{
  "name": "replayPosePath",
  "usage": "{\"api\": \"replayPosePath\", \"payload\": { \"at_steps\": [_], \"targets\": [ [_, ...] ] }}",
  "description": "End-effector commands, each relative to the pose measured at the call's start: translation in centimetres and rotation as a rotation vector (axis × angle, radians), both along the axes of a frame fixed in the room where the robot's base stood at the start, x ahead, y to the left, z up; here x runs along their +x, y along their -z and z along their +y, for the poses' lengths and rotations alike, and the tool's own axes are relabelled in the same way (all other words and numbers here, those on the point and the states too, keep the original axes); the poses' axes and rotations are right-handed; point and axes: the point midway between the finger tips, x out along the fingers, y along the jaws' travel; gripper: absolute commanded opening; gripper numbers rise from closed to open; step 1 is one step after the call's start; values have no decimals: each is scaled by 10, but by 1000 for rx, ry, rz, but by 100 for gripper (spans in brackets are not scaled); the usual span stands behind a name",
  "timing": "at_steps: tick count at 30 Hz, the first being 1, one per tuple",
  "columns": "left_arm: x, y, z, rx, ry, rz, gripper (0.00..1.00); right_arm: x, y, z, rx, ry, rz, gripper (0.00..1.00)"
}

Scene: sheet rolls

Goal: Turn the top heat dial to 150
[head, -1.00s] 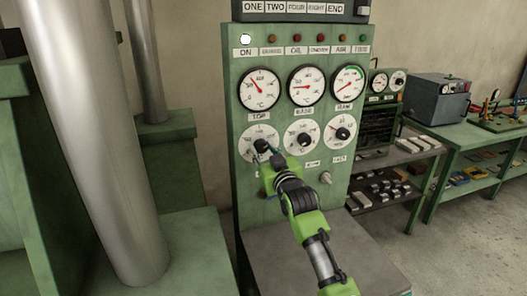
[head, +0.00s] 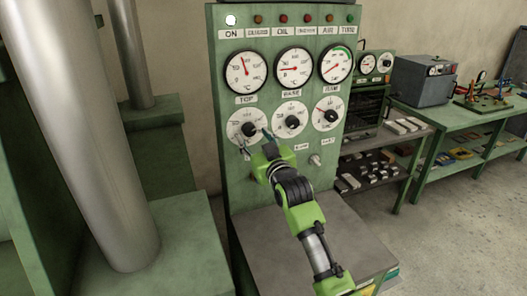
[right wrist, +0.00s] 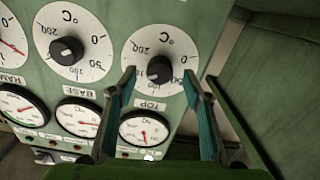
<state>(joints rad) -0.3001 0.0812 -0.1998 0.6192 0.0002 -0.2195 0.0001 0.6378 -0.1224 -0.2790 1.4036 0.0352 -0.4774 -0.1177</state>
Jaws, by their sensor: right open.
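The top heat dial (head: 236,121) is a white disc with a black knob (head: 249,130), on the green panel under the TOP gauge (head: 245,71). In the right wrist view the dial (right wrist: 172,40) appears upside down, with its knob (right wrist: 160,70) showing between the fingertips. My right gripper (head: 255,142) is open and empty, just in front of the dial at its lower right. Its two fingers are spread to either side of the knob in the right wrist view (right wrist: 159,74). I cannot tell the exact dial setting. My left gripper is out of view.
The BASE dial (head: 291,108) and RAM dial (head: 327,103) sit close to the right of the top dial. A small toggle (head: 315,160) is below them. A grey ledge (head: 275,245) juts out under the panel. A steel column (head: 85,140) stands at left.

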Motion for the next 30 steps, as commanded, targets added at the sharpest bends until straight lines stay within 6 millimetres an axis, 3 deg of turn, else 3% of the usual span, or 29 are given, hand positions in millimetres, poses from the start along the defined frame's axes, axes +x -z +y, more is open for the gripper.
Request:
{"api": "replayPosePath", "payload": {
  "at_steps": [9,15,30],
  "targets": [
    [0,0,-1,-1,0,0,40,-56,1,-18,0,0,0,45],
    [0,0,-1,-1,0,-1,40,-79,1,-25,-1,-1,2,45],
    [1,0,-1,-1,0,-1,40,-88,3,-28,0,0,7,45]
  ]
}}
